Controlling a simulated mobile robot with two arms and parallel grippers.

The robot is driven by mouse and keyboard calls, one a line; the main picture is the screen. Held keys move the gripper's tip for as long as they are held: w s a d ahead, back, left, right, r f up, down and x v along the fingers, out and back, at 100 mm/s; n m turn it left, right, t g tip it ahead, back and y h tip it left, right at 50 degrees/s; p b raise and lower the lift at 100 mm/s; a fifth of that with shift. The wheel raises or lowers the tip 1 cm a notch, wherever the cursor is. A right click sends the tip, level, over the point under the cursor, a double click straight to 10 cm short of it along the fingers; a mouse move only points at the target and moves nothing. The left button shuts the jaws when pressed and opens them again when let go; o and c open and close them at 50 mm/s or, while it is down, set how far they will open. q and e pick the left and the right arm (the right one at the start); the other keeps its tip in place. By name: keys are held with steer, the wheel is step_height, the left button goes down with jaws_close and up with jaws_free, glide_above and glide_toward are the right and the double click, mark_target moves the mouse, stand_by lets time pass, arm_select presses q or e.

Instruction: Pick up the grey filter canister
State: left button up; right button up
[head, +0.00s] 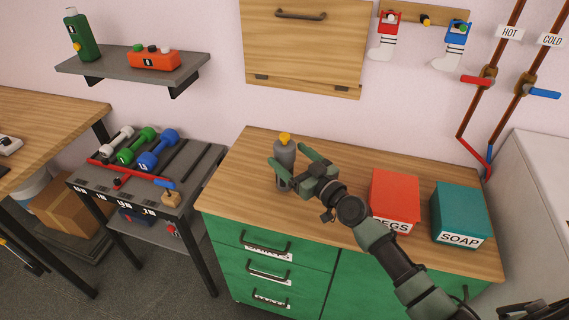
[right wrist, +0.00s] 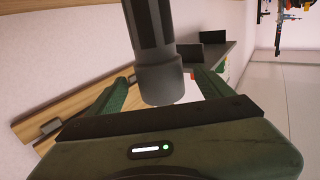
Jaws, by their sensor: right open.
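The grey filter canister (head: 285,158) stands upright on the wooden top of the green cabinet in the head view, with a yellow cap on top. My right gripper (head: 290,163) is open, with one finger on each side of the canister. In the right wrist view the canister (right wrist: 162,60) shows as a dark grey cylinder in front of the open fingers of the gripper (right wrist: 160,88). I cannot tell whether either finger touches it. My left gripper is not in view.
A red PEGS box (head: 394,200) and a teal SOAP box (head: 460,213) stand to the right on the wooden top (head: 250,190). A dumbbell rack (head: 140,165) stands left of the cabinet. A wooden wall panel (head: 305,50) hangs behind.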

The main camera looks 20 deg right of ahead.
steer(key=shift+x, duration=1.6)
steer(key=shift+s, duration=0.1)
jaws_close()
